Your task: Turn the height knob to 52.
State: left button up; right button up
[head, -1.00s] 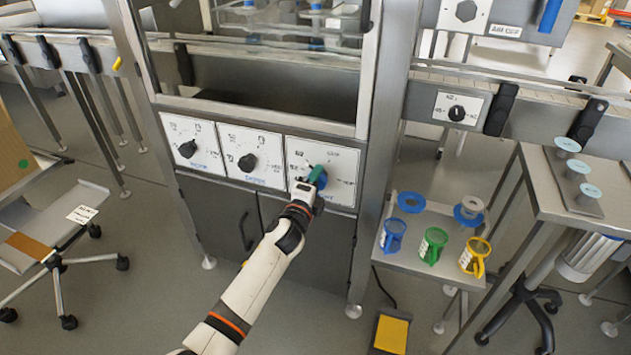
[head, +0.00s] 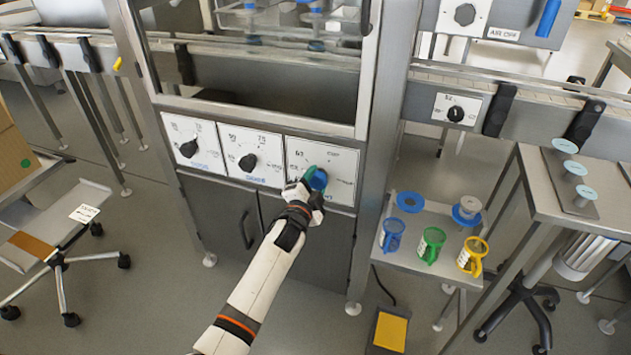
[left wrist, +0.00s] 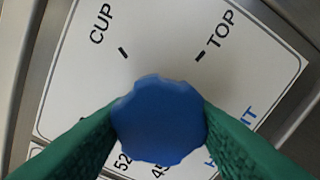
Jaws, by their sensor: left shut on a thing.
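The height knob (head: 319,178) is on the rightmost of the white dial plates (head: 345,165) on the machine front. It shows a blue scalloped face, and in the left wrist view the knob (left wrist: 160,120) fills the middle. My left gripper (head: 313,184) is at the knob, its green fingers (left wrist: 160,128) shut on opposite sides of it. Around it I read CUP, TOP, 52 and part of a 45 mark; the blue word is partly covered by a finger. I cannot make out a pointer on the knob. My right gripper is not in view.
Two more dials with black knobs (head: 188,148) (head: 247,162) are to the left. A glazed frame is above and grey cabinet doors (head: 222,215) below. A small table (head: 410,262) with blue, green and yellow holders stands right. A yellow pedal (head: 390,332) is on the floor.

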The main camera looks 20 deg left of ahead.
pick_arm(q)
jog(key=shift+f, duration=0.1)
dwell(0.3)
jog(key=o, duration=1)
jog(key=shift+s, duration=0.1)
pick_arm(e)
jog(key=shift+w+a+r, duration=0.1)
pick_arm(q)
jog(key=shift+s, duration=0.2)
jog(key=s+p, duration=0.1)
jog(key=s, duration=1)
jog(key=shift+s+a+p, duration=0.2)
jog(key=shift+s+p, duration=0.05)
jog(key=shift+p, duration=0.15)
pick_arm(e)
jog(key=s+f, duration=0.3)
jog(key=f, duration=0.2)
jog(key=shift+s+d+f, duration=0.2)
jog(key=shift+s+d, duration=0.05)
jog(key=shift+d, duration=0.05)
